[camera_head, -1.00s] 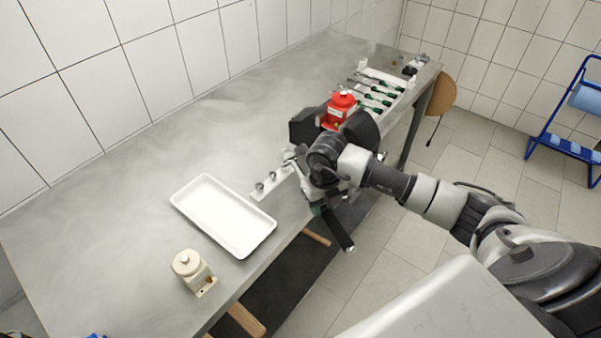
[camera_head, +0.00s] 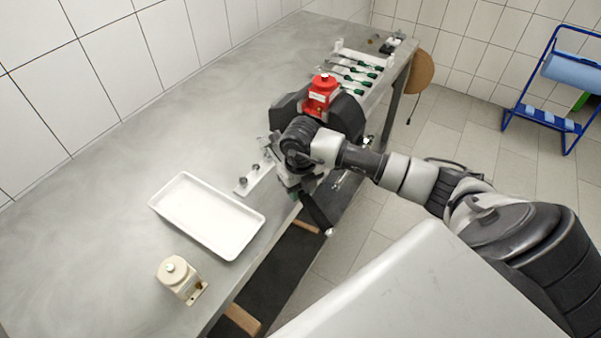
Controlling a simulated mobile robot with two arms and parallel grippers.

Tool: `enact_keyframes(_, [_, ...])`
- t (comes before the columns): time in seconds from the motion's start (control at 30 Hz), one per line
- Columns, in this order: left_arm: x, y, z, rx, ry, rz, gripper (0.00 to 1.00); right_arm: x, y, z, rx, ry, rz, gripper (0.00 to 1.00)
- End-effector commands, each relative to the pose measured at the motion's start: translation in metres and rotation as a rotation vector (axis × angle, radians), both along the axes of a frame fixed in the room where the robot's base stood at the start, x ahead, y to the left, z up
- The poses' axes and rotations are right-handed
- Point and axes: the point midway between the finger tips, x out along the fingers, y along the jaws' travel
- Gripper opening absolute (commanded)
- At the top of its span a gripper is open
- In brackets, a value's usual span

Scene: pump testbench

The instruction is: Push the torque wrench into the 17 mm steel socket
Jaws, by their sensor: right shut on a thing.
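My right gripper (camera_head: 290,180) is over the front edge of the steel table, beside a small white socket rail. It is shut on the torque wrench (camera_head: 317,213), whose dark handle slants down past the table edge. The wrench's head is hidden by my gripper and wrist. The white rail (camera_head: 254,180) lies on the table just left of the gripper. Small grey steel sockets (camera_head: 243,183) stand on it in a row. Its far end is close to the gripper. I cannot tell which socket is the 17 mm one, or whether the wrench touches one. My left gripper is not in view.
A white tray (camera_head: 160,205) lies left of the rail, with a beige pump (camera_head: 177,276) in front. A red pump (camera_head: 322,92) on a dark fixture stands behind my right wrist. Green-handled tools (camera_head: 362,72) lie farther back. The table's left side is clear.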

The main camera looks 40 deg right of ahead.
Motion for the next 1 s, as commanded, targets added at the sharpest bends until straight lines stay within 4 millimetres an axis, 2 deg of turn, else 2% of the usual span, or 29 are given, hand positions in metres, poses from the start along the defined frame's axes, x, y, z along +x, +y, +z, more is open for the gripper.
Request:
enact_keyframes(0.13, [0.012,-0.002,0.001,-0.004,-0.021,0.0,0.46,0.001,0.0,0.001,0.001,-0.003,0.0,0.0])
enact_keyframes(0.5, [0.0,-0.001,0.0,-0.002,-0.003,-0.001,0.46,0.001,0.0,0.001,0.001,-0.003,0.0,0.0])
enact_keyframes(1.0, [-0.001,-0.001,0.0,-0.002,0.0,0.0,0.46,-0.004,0.001,0.001,0.001,-0.003,0.0,0.0])
